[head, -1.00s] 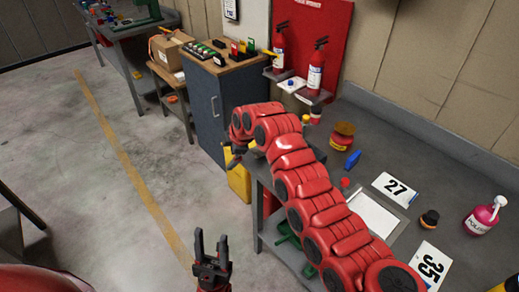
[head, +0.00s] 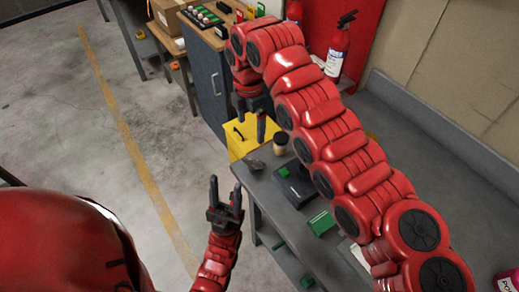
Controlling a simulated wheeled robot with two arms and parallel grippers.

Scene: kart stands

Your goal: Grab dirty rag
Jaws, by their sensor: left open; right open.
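A small dark grey crumpled thing (head: 255,164), which looks like the dirty rag, lies on the near left corner of the grey workbench (head: 285,204). It is too small to be sure. My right gripper (head: 251,117) is open and points down, a little beyond and above that crumpled thing, apart from it in the picture. My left gripper (head: 226,189) is open and empty, fingers up, over the floor just left of the workbench corner.
A yellow container (head: 241,137) stands behind the bench corner. A black device (head: 296,184), a small jar (head: 280,143) and a green box (head: 321,223) are on the bench. My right arm hides much of the bench. The floor at left is clear.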

